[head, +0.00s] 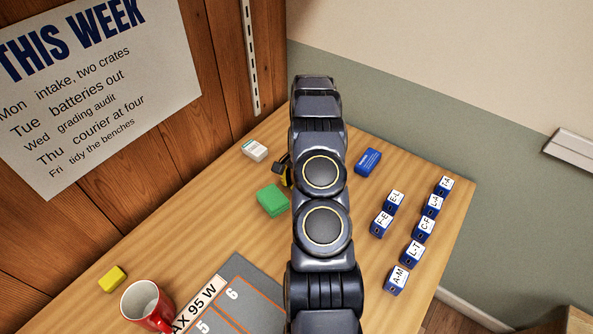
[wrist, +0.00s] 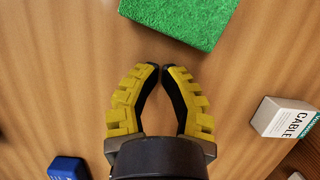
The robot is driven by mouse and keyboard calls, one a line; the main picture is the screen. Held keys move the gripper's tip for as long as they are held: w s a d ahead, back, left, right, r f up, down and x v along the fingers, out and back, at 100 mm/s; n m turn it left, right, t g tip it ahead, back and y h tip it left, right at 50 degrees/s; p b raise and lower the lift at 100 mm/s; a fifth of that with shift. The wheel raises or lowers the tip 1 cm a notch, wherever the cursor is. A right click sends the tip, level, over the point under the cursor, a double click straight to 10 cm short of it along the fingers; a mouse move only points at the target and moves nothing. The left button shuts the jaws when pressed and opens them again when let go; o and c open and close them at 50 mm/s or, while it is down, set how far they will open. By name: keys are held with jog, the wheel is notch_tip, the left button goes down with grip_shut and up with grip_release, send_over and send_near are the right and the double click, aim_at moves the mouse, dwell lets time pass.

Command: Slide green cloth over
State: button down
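The green cloth (head: 272,200) looks like a thick folded block. It lies on the wooden bench left of my arm in the head view. In the wrist view the cloth (wrist: 180,18) is at the top edge, just beyond my fingertips and apart from them, and part of it is cut off. My gripper (wrist: 162,67) has yellow and black fingers whose tips meet, with nothing between them. In the head view my gripper (head: 287,172) is mostly hidden behind my arm, beside the cloth.
A white cable box (head: 255,150) stands behind the cloth, and a blue block (head: 367,161) lies right of my arm. Several labelled blue blocks (head: 426,228) stand farther right. A grey mat (head: 240,268), red mug (head: 147,306) and yellow block (head: 112,278) are in front.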

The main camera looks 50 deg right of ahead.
jog(key=shift+a, duration=1)
